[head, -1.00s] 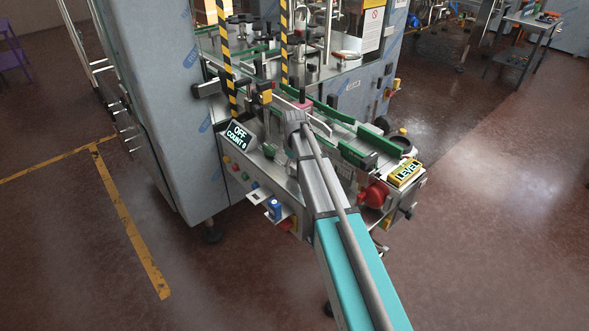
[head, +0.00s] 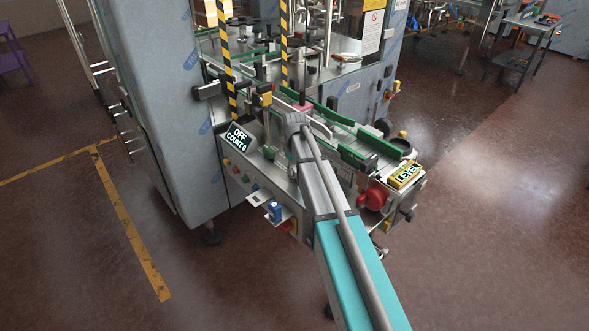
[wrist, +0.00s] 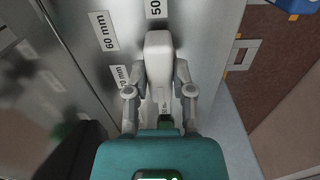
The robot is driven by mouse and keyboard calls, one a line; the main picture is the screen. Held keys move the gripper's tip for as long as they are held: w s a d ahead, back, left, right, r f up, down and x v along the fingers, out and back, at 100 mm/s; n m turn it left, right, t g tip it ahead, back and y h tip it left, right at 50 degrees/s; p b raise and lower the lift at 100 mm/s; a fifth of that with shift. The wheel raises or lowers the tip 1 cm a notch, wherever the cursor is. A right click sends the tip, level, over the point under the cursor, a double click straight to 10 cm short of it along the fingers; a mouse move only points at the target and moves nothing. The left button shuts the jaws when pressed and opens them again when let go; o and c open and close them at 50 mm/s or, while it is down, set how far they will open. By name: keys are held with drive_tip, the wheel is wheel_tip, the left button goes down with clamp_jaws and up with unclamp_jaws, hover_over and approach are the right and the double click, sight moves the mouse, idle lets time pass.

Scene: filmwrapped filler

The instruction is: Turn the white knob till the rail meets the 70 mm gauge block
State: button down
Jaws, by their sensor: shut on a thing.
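In the wrist view my gripper (wrist: 160,78) has its two fingers closed on either side of a pale, round-topped piece that looks like the white knob (wrist: 158,46). The knob's lower part is partly hidden between the fingers. A 50 label (wrist: 155,8) and a 60 mm label (wrist: 103,31) lie on the metal beyond it. A partly covered label that seems to read 70 mm (wrist: 119,76) is beside the left finger. I cannot make out the gauge block. In the head view my arm hides the gripper and knob; green rails (head: 336,114) run along the conveyor, and I cannot tell which one the knob moves.
A display reading OFF, COUNT 0 (head: 238,138) is left of my arm. A striped post (head: 226,60) and tall grey cabinet (head: 150,110) stand behind.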

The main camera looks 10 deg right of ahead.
drive_tip(key=shift+m, duration=0.3)
drive_tip(key=m, duration=1)
drive_tip(key=shift+m, duration=0.3)
idle(0.3)
drive_tip(key=shift+c, duration=2.4)
unclamp_jaws()
drive_tip(key=shift+n, duration=0.5)
